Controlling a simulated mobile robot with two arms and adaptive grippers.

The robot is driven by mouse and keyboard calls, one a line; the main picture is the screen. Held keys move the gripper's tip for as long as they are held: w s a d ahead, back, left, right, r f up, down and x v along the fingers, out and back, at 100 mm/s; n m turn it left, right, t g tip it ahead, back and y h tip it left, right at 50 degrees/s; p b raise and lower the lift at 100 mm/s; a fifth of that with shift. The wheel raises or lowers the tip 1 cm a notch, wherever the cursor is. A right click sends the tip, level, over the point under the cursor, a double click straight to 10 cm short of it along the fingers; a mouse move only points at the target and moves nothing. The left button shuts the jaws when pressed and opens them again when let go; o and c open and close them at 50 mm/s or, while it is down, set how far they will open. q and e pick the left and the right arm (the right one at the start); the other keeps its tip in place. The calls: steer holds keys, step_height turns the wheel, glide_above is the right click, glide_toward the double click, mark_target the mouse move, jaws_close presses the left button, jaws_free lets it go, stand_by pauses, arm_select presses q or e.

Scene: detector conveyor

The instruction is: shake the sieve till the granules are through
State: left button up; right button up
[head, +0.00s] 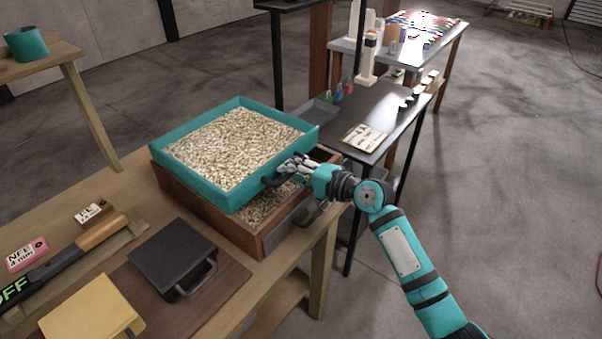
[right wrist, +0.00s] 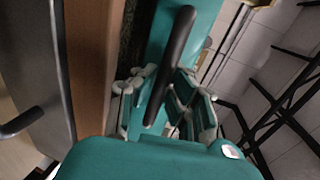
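The sieve (head: 168,143) is a square teal frame filled with beige granules (head: 235,145). It sits over a wooden box (head: 185,187), shifted a little off it, so granules show in the box's near right corner. Whether it rests on the box or hangs just above is hard to tell. My right gripper (head: 287,172) is at the sieve's right side, its fingers around the dark handle. In the right wrist view the handle (right wrist: 175,50) runs between the fingers (right wrist: 160,98). My left gripper is out of view.
A black lidded block with a handle (head: 172,252) lies in front of the box. A yellow panel (head: 92,312), a pink label (head: 27,255) and a wooden-handled tool (head: 100,230) lie left. A dark side table (head: 385,105) stands behind right.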

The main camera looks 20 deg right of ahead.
steer(key=o, duration=0.5)
steer(key=shift+s+d, duration=0.1)
steer(key=shift+s, duration=0.05)
steer(key=shift+v, duration=4)
steer(key=shift+r, duration=0.1)
